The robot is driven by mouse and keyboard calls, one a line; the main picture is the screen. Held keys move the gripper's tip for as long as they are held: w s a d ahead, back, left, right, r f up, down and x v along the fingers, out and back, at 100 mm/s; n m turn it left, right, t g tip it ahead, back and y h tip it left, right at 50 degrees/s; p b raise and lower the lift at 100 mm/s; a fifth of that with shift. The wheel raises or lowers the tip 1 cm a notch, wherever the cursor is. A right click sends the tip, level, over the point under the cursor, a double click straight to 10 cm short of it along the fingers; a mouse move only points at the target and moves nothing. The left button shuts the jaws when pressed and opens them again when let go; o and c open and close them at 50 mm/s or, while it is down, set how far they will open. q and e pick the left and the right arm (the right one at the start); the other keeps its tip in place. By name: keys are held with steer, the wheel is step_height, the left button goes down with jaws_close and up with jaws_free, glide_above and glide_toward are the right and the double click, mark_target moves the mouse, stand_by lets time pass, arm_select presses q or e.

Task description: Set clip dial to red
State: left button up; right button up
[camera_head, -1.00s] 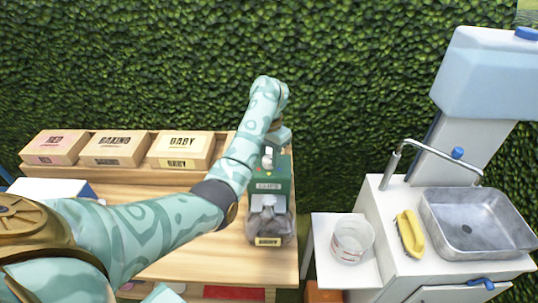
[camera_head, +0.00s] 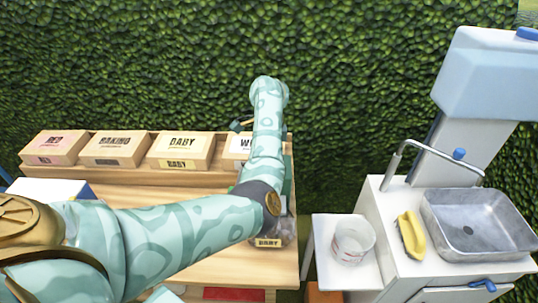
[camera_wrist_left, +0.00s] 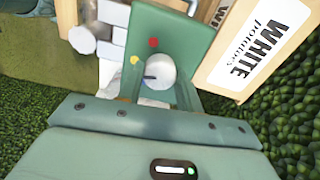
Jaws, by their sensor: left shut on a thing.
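The clip dispenser is a green box; its green front panel (camera_wrist_left: 174,27) fills the upper middle of the left wrist view. The panel has a red dot (camera_wrist_left: 153,42) and a yellow dot (camera_wrist_left: 134,59) beside a round white dial (camera_wrist_left: 161,68). A dark mark shows at the dial's left side, nearer the yellow dot than the red one. My left gripper (camera_wrist_left: 158,88) is shut on the dial, one finger on each side. In the head view my left arm hides most of the dispenser; a green strip (camera_head: 289,180) shows. My right gripper is not in view.
Labelled potato boxes, including a red box (camera_head: 55,147) and a white box (camera_head: 238,147), stand along the back of the wooden table (camera_head: 150,190). The white box is close to the dispenser.

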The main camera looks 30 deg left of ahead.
arm_select(q)
steer(key=m, duration=0.3)
steer(key=shift+d+m+p, duration=0.1)
steer(key=shift+m+p, duration=0.2)
steer(key=shift+m, duration=0.1)
steer(key=m+p, duration=0.1)
steer(key=m, duration=0.2)
steer(key=shift+m, duration=0.3)
steer(key=m+p, duration=0.1)
steer(key=m, duration=0.3)
steer(key=shift+f+m+p, duration=0.1)
steer(key=shift+m+p, duration=0.55)
steer(key=shift+m, duration=0.75)
steer(key=o, duration=1)
